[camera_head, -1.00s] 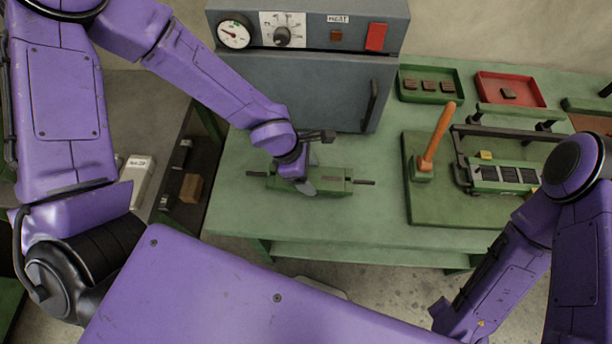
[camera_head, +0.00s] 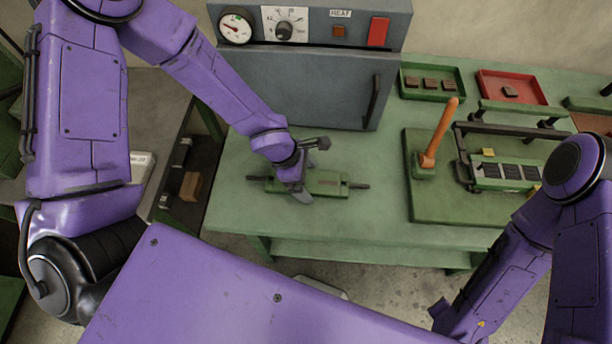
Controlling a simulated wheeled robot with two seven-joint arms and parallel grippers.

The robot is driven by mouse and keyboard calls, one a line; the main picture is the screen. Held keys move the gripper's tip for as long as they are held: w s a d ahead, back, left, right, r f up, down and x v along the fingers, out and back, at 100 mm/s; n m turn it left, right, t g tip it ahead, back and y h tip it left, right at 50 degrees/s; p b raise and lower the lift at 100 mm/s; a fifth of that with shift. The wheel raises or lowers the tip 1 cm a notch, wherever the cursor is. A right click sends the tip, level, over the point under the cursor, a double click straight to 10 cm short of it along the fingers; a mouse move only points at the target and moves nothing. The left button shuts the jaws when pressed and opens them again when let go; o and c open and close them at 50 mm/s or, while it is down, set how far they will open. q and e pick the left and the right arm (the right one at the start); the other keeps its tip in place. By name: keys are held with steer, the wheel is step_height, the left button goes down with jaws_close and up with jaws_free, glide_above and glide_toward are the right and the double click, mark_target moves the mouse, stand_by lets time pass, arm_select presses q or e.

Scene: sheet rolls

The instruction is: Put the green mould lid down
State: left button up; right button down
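The green mould lid (camera_head: 326,181) is a small green block with a dark rod sticking out at each end, over the green table in front of the grey press. My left gripper (camera_head: 298,186) comes down onto its left half from above, with a grey finger across its near side. It looks shut on the lid, though the far finger is mostly hidden. I cannot tell whether the lid touches the table or what is under it. My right forearm shows at the lower right, but its fingers do not show.
To the right, a green board (camera_head: 450,207) holds an orange-handled tool (camera_head: 438,138) and a framed mould (camera_head: 507,175). A green tray (camera_head: 432,97) and a red tray (camera_head: 510,102) stand behind. The table front (camera_head: 350,226) is clear.

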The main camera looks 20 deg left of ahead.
arm_select(q)
steer(key=shift+r, duration=0.2)
steer(key=p+v, duration=0.4)
steer(key=v, duration=0.8)
steer(key=shift+a, duration=0.1)
